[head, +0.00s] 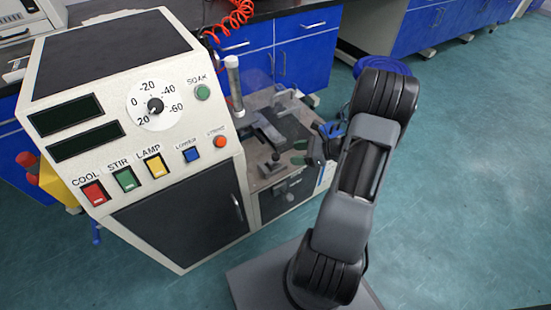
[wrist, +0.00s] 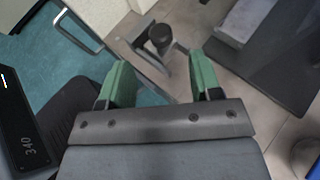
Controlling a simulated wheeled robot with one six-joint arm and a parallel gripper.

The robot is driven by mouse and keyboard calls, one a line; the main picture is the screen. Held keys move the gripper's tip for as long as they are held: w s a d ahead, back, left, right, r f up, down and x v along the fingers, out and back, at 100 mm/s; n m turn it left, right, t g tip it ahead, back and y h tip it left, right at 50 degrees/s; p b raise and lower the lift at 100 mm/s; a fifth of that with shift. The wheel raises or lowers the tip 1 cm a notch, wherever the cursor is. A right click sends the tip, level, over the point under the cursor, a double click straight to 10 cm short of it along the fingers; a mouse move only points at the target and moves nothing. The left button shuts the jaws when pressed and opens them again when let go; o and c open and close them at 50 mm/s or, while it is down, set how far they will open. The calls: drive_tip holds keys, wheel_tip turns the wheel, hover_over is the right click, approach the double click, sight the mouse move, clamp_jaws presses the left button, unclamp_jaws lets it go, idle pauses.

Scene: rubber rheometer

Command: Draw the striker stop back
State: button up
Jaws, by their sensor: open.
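A round black knob (wrist: 160,35) on a grey metal bracket, possibly the striker stop, shows in the wrist view beyond my fingertips. What looks like the same dark knob (head: 276,156) shows small on the machine's deck in the head view. My gripper (wrist: 158,80) has two green fingers spread apart, with nothing held between them. The knob lies ahead of the gap between the fingers, apart from both as far as I can see. In the head view my gripper (head: 308,150) is over the right side of the deck, partly hidden by my arm.
The machine's control panel (head: 120,115) stands left of the deck, with a dial, displays and coloured buttons. A pale upright cylinder (head: 234,85) rises behind the deck. A door handle (wrist: 78,28) is at upper left in the wrist view. Open floor (head: 460,190) lies right.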

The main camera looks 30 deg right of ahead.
sight(277, 155)
drive_tip(key=b+x, duration=0.2)
drive_tip(key=x, duration=0.6)
drive_tip(key=shift+w+a+f, duration=0.1)
drive_tip(key=shift+a+f, duration=0.05)
drive_tip(key=shift+a, duration=0.05)
drive_tip(key=shift+c, duration=0.2)
clamp_jaws()
